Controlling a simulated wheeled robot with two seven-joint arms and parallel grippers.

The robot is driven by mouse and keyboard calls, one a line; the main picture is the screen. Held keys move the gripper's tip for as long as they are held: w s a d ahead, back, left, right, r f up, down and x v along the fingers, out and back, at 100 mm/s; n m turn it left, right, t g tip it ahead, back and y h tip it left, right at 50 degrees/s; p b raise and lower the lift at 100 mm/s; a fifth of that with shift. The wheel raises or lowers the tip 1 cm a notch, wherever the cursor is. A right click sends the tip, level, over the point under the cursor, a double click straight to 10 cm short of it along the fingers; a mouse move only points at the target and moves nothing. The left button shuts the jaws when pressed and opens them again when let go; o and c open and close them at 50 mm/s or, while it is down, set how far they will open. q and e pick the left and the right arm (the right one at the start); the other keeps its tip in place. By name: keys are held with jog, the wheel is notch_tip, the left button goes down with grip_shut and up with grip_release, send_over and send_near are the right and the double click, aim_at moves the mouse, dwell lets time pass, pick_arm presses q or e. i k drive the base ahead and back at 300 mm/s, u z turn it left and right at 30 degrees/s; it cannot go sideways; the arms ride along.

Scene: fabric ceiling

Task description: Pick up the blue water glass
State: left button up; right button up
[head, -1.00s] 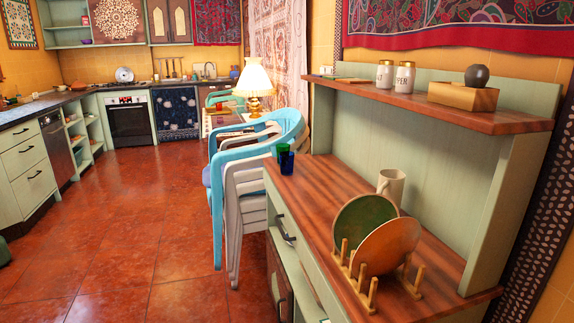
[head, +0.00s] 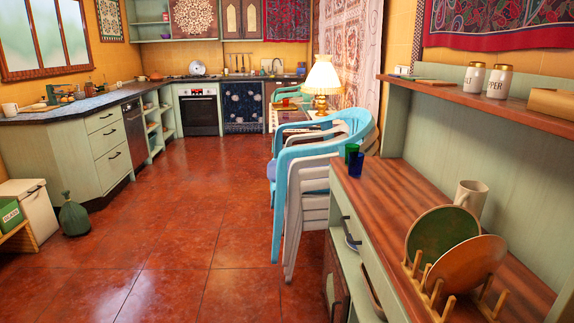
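The blue water glass (head: 356,164) stands upright near the far left end of the wooden top of the green sideboard (head: 400,185), on the right side of the head view. A green glass (head: 350,152) stands right behind it and slightly to its left; I cannot tell whether the two touch. Neither of my grippers shows in the head view.
A plate rack (head: 440,290) with two plates and a cream mug (head: 470,196) share the sideboard top. Stacked plastic chairs (head: 300,190) stand close beyond its far end. The red tiled floor (head: 190,220) is clear left of the sideboard.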

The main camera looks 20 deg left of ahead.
aim_at(356, 159)
jog(key=u, duration=1.3)
jog(key=i, duration=3.4)
jog(key=z, duration=2.6)
